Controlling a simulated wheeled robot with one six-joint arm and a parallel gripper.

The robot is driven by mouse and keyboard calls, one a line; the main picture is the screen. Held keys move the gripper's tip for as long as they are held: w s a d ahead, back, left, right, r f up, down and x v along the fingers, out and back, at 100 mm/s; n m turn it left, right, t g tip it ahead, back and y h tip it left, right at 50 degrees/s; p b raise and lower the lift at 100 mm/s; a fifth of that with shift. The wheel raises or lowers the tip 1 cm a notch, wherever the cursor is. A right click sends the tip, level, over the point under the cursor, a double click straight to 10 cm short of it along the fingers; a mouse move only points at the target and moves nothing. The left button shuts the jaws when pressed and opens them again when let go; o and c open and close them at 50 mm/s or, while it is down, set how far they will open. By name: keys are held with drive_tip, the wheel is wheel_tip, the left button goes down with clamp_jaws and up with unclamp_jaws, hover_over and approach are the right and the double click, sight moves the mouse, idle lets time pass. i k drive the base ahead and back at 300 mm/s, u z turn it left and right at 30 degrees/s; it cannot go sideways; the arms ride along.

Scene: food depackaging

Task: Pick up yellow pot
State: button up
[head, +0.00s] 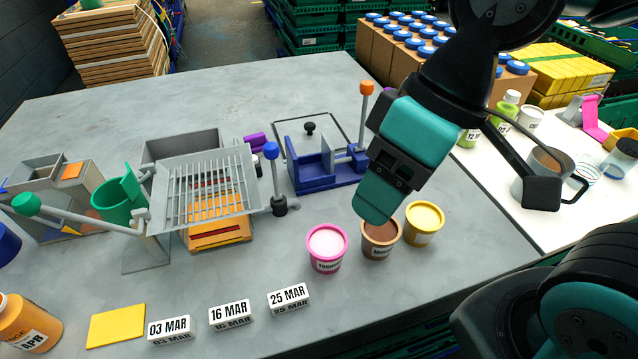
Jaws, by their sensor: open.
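The yellow pot (424,226) stands upright on the grey table, at the right end of a short row of three pots. It has a yellow rim and a pale yellow top. My gripper (378,208) hangs above the row, tilted, with its teal tip over the brown pot (380,240), just left of the yellow pot. The tip overlaps the brown pot in the picture; I cannot tell whether they touch. I see the gripper mostly from the side. It is open and holds no visible thing.
A pink pot (326,250) stands left of the brown one. Date blocks (231,314) and a yellow card (116,326) lie in front. A blue fixture (325,168) with an orange-knobbed lever is behind. A white side table (560,222) with a metal jug (535,180) is at right.

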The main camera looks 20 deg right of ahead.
sight(424, 218)
drive_tip(key=z, duration=0.05)
drive_tip(key=k, duration=1.15)
drive_tip(key=u, duration=0.65)
drive_tip(key=i, duration=0.9)
drive_tip(key=z, duration=0.65)
